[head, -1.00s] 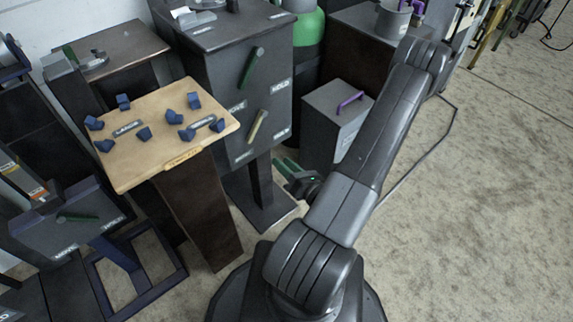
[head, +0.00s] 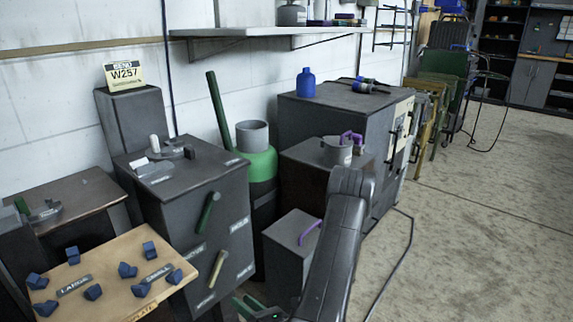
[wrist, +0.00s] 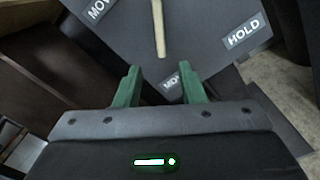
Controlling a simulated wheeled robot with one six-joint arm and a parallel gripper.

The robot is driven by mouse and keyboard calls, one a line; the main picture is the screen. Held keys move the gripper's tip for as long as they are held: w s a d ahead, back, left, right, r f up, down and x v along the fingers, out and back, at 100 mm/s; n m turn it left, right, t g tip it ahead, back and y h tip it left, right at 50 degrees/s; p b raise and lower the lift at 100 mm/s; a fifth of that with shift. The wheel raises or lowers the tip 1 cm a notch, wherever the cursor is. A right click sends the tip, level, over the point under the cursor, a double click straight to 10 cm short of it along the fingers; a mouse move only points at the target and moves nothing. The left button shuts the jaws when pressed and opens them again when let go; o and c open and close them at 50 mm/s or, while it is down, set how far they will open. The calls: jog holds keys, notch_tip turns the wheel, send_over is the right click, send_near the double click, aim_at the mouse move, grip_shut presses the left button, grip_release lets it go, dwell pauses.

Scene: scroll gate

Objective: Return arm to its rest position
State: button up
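My gripper (wrist: 160,88) shows in the wrist view with two green fingers apart and nothing between them. In the head view my gripper (head: 256,308) is at the bottom edge, partly cut off, its arm bent down beside it. It is just in front of and below a grey cabinet (head: 232,235) with a green lever (head: 208,212) and a pale yellow lever (head: 218,268). In the wrist view the pale lever (wrist: 158,30) lies beyond the fingertips, with clear space between. Labels reading MOVE and HOLD (wrist: 245,35) surround it.
A wooden board (head: 120,290) with several blue blocks stands at the left. A low grey box (head: 290,250) with a purple handle is close behind my arm. A green cylinder (head: 262,165) stands behind. Open floor (head: 480,250) lies to the right.

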aim_at(215, 279)
jog(key=b+x, duration=0.1)
jog(key=x, duration=1)
jog(key=shift+w+a, duration=0.2)
jog(key=p+v, duration=0.1)
jog(key=v, duration=1.3)
jog(key=b+x, duration=0.1)
jog(key=x, duration=1.2)
jog(key=shift+w+a, duration=0.2)
jog(key=shift+a, duration=0.1)
jog(key=shift+w+d+f+n+b, duration=0.25)
jog(key=shift+w+n+b, duration=0.3)
jog(key=shift+n, duration=0.25)
